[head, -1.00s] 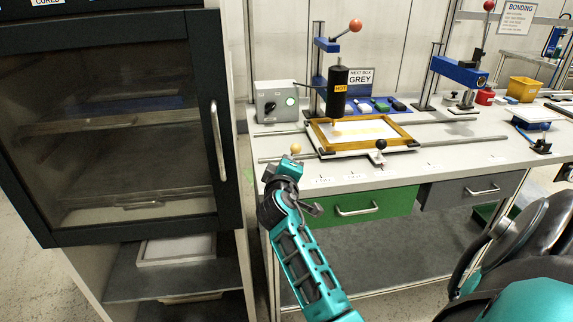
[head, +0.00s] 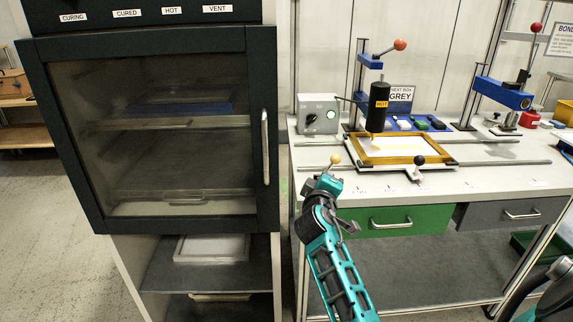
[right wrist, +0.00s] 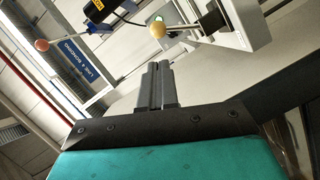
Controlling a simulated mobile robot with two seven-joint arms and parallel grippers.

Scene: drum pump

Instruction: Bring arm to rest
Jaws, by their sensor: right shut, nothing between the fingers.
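The teal and dark arm in the head view is my right arm, reaching up from the bottom. Its right gripper (head: 328,183) is at the front left edge of the workbench (head: 470,180), just below a yellow ball knob (head: 335,159). In the right wrist view the two grey fingers of this gripper (right wrist: 160,84) are together with nothing between them. The yellow knob (right wrist: 158,31) shows beyond the fingertips, apart from them. My left gripper is not in view.
A dark glass-fronted cabinet (head: 262,200) stands left of the bench, its door shut. On the bench are a wooden-edged frame (head: 440,160), a black HOT tool (head: 378,108) on a blue stand, and a grey control box (head: 318,118). A green drawer (head: 390,222) is below.

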